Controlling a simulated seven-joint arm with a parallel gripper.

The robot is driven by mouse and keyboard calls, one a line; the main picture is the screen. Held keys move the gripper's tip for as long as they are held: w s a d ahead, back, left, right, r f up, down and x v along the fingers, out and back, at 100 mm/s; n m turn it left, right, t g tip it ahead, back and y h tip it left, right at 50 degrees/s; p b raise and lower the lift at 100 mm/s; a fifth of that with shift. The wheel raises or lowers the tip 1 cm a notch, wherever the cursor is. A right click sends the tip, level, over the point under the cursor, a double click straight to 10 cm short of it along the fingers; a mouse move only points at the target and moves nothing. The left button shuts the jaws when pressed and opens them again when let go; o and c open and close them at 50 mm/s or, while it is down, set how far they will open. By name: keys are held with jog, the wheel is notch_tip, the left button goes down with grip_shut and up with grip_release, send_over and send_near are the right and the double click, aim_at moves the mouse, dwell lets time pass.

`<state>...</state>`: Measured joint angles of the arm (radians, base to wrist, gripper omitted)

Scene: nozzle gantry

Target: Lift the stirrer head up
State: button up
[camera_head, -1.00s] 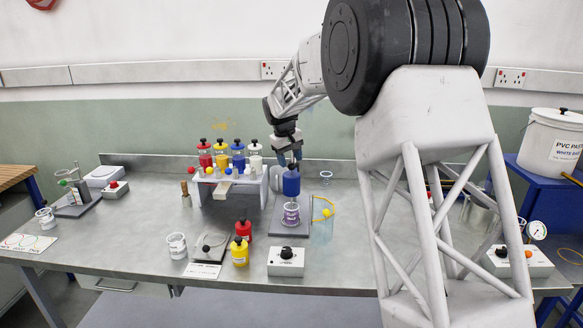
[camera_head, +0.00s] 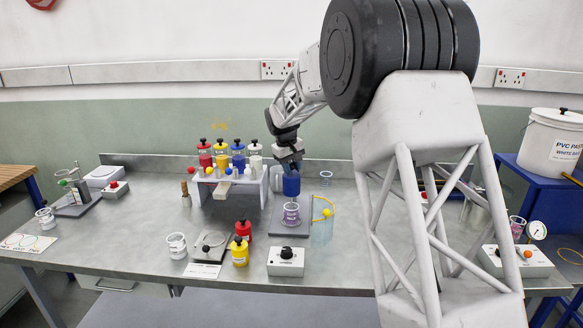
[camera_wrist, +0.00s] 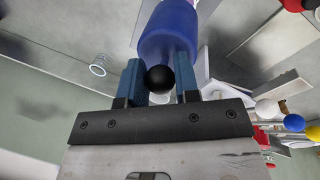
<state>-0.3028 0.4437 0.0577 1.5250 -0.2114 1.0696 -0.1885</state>
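The stirrer head (camera_head: 291,184) is a blue upright cylinder above a grey base plate (camera_head: 286,232). A clear cup with a purple label (camera_head: 291,213) stands under it on the plate. My gripper (camera_head: 289,162) is at the top of the head, reaching down from above and tilted a little. In the wrist view the blue head (camera_wrist: 170,30) lies just past my fingertips. A black ball knob (camera_wrist: 160,79) sits between my two blue fingers (camera_wrist: 160,72), which look narrowed to its width and against both its sides. The stirrer's shaft is hard to make out.
A white rack (camera_head: 230,183) with red, yellow, blue and white bottles stands close to the left. A control box (camera_head: 286,262) sits in front.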

grip_shut()
notch_tip(320, 180, up, 10)
jog(key=shift+f, duration=0.15)
jog(key=o, duration=0.7)
grip_release()
jog(key=shift+o, duration=0.8)
notch_tip(320, 180, up, 8)
jog(key=a, duration=0.1)
jog(key=shift+s+f, duration=0.2)
jog(key=shift+s, duration=0.25)
